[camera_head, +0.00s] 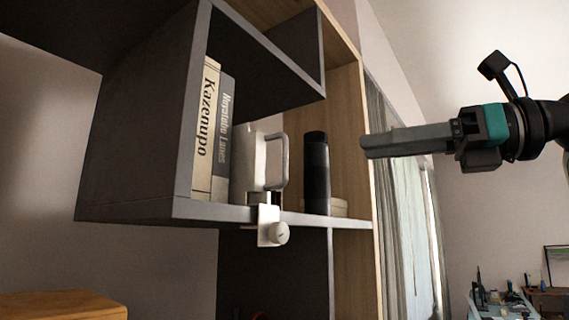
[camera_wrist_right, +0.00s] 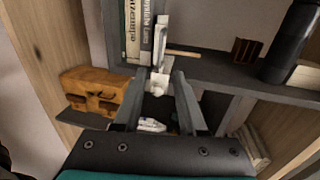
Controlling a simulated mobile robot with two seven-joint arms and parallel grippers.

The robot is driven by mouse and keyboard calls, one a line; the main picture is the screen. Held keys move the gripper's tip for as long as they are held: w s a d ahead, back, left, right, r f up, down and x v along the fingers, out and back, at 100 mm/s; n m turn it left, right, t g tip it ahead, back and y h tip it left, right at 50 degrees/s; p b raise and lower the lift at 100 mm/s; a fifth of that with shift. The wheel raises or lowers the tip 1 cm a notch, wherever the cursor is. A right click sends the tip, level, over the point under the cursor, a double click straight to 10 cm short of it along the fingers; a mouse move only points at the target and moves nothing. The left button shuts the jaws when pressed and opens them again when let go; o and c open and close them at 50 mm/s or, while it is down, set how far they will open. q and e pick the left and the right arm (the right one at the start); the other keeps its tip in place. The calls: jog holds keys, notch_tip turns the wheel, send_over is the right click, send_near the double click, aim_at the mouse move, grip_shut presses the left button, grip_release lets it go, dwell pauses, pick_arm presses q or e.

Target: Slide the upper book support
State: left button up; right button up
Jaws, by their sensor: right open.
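The book support (camera_head: 274,165) is white, with an upright plate and loop handle beside the books on the grey shelf. Its clamp (camera_head: 268,226) and round knob (camera_head: 280,234) hang over the shelf's front edge. In the right wrist view the book support (camera_wrist_right: 160,42) shows ahead, with its knob (camera_wrist_right: 157,86) between the finger lines. My right gripper (camera_head: 364,146) is open and empty, right of the support in the head view and apart from it. The gripper also shows in the right wrist view (camera_wrist_right: 159,76). My left gripper is out of view.
Two upright books (camera_head: 207,135) stand left of the support. A black cylinder (camera_head: 315,170) stands to its right on the shelf (camera_head: 335,222). A wooden box (camera_wrist_right: 100,90) sits lower left in the wrist view. A small white object (camera_wrist_right: 150,125) lies below.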

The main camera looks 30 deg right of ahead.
aim_at(285, 175)
jog(key=p+x, duration=0.1)
jog(key=x, duration=1.2)
jog(key=shift+w+a, duration=0.2)
jog(key=shift+w, duration=0.1)
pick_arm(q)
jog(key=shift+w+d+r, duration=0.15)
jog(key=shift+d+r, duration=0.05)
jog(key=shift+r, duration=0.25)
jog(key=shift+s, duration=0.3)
pick_arm(e)
grip_shut()
